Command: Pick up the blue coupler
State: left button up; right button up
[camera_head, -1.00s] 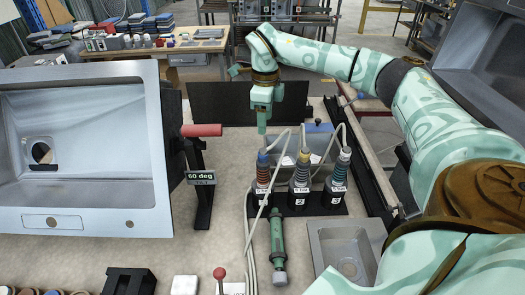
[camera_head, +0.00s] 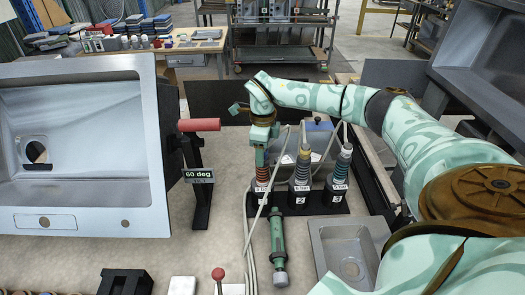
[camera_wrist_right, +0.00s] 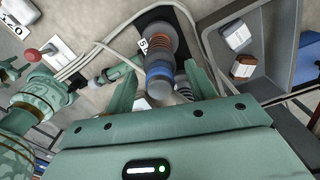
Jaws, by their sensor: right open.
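The blue coupler is the leftmost of three upright hose couplers in a black stand (camera_head: 318,206). My right gripper is open, pointing down at the coupler's top. In the right wrist view its two fingers (camera_wrist_right: 160,92) stand on either side of the coupler's near end; contact cannot be told.
A green cylindrical tool (camera_head: 278,240) lies in front. A grey tray (camera_head: 323,236) is front right. A red-handled stand (camera_head: 200,126) and large sink (camera_head: 85,190) are left.

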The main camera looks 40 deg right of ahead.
jog(key=c, duration=1.1)
jog(key=shift+o, duration=0.2)
jog(key=shift+r, duration=0.6)
jog(key=s+a+r+p, duration=0.3)
jog(key=s+a+r, duration=0.6)
jog(key=r, duration=0.3)
jog(key=shift+s, duration=0.9)
jog(key=shift+p, duration=0.3)
